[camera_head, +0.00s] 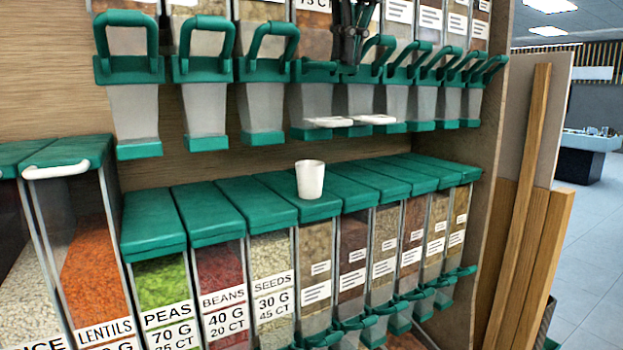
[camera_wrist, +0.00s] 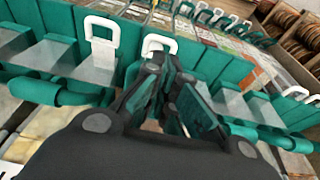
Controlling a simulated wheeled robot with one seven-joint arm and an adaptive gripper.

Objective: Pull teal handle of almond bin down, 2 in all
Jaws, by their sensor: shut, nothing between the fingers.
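A row of clear bins with teal loop handles runs along the upper shelf in the head view. Three handles at the left stand upright, such as the third one (camera_head: 268,45). The handle right of my gripper (camera_head: 376,52) slants up to the right. My gripper (camera_head: 350,55) is shut and empty in front of the upper row, covering part of the bins behind it. In the wrist view my gripper (camera_wrist: 175,118) points at the row, with a white loop (camera_wrist: 158,45) beyond its fingers and a teal handle (camera_wrist: 60,92) to its left. I cannot read which bin holds almonds.
A white cup (camera_head: 310,180) stands on the teal lids of the lower bins. White pieces (camera_head: 328,122) jut out at two upper spouts. A lower bin of lentils (camera_head: 90,255) is at the left. A wooden side panel (camera_head: 488,150) bounds the shelf at the right.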

